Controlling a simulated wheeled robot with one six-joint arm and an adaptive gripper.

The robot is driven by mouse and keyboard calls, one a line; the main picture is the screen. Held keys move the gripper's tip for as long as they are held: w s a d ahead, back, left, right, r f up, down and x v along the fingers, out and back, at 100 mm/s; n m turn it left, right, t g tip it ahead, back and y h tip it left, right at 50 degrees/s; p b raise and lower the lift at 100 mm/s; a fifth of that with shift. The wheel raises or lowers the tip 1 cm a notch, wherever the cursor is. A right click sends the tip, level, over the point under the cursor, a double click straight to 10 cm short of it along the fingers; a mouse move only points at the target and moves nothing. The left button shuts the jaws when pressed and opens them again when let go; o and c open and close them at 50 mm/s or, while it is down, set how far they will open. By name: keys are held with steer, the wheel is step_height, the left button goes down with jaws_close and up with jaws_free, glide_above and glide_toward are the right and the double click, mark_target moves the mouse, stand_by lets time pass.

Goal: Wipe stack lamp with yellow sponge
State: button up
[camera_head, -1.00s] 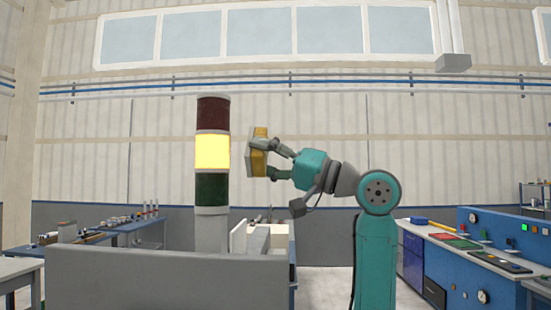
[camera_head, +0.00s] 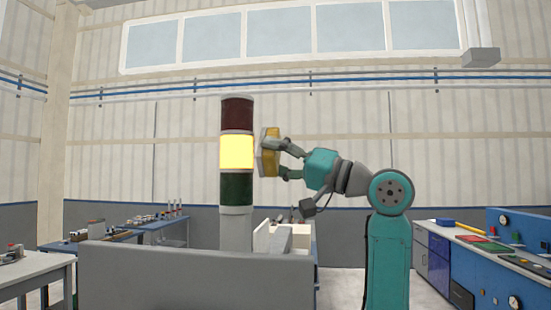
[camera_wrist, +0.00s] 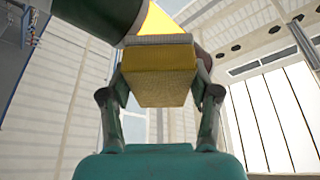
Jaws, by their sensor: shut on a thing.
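The stack lamp (camera_head: 237,190) stands upright, with a dark red section on top, a lit yellow section in the middle and a dark green section below, on a pale pole. My gripper (camera_head: 270,158) is shut on the yellow sponge (camera_head: 266,138), to the right of the lit section and at its height. The sponge is very close to the lamp; I cannot tell if they touch. In the wrist view the sponge (camera_wrist: 160,87) sits between both fingers, its grey pad facing the lamp, whose yellow section (camera_wrist: 158,20) shows behind it.
A grey panel (camera_head: 190,280) stands in front of the lamp's base. A blue control bench (camera_head: 470,265) is on the right, and workbenches with small items (camera_head: 150,232) are on the left. The space around the upper lamp looks clear.

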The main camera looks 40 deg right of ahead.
steer(key=shift+w+a, duration=0.6)
steer(key=shift+w, duration=0.15)
stand_by(0.5)
steer(key=shift+w+d, duration=0.6)
steer(key=shift+d, duration=0.25)
steer(key=shift+w+d, duration=0.55)
steer(key=shift+d, duration=0.25)
steer(key=shift+w+a+r, duration=0.1)
steer(key=shift+a+r, duration=0.05)
steer(key=shift+r, duration=0.65)
steer(key=shift+s+a, duration=1.25)
steer(key=shift+a, duration=0.3)
steer(key=shift+r, duration=0.7)
steer(key=shift+w+d, duration=1.3)
steer(key=shift+d, duration=0.3)
